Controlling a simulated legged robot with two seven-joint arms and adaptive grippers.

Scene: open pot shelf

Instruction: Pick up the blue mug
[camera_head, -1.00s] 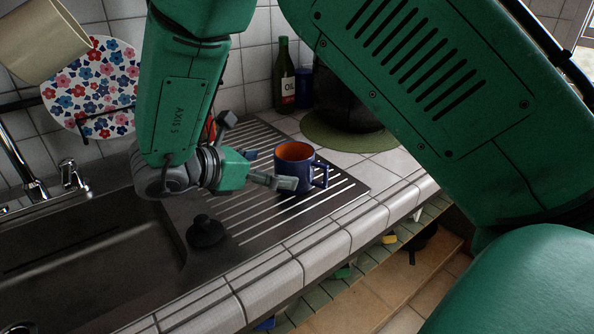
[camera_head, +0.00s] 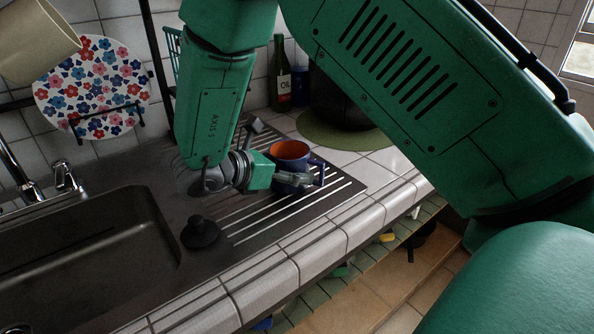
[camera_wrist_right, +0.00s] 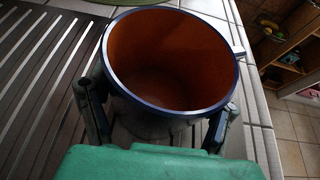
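The blue mug (camera_head: 290,151), with an orange inside, stands upright on the ribbed drainboard (camera_head: 255,225). Its handle points right in the head view. My right gripper (camera_head: 282,158) is low at the mug, with one finger across its near side. In the right wrist view the mug (camera_wrist_right: 170,60) fills the middle. One dark finger lies along each side of it, so the right gripper (camera_wrist_right: 157,115) straddles the mug. The fingers look open around it, and firm contact is not visible. My left gripper is not in view.
A black round knob-like thing (camera_head: 201,232) sits beside the sink (camera_head: 85,250). Behind the mug are a green oil bottle (camera_head: 282,80), a dark pot (camera_head: 338,105) and a green round mat (camera_head: 345,138). A flowered plate (camera_head: 95,85) stands at the back left. The tiled counter edge (camera_head: 320,245) runs in front.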

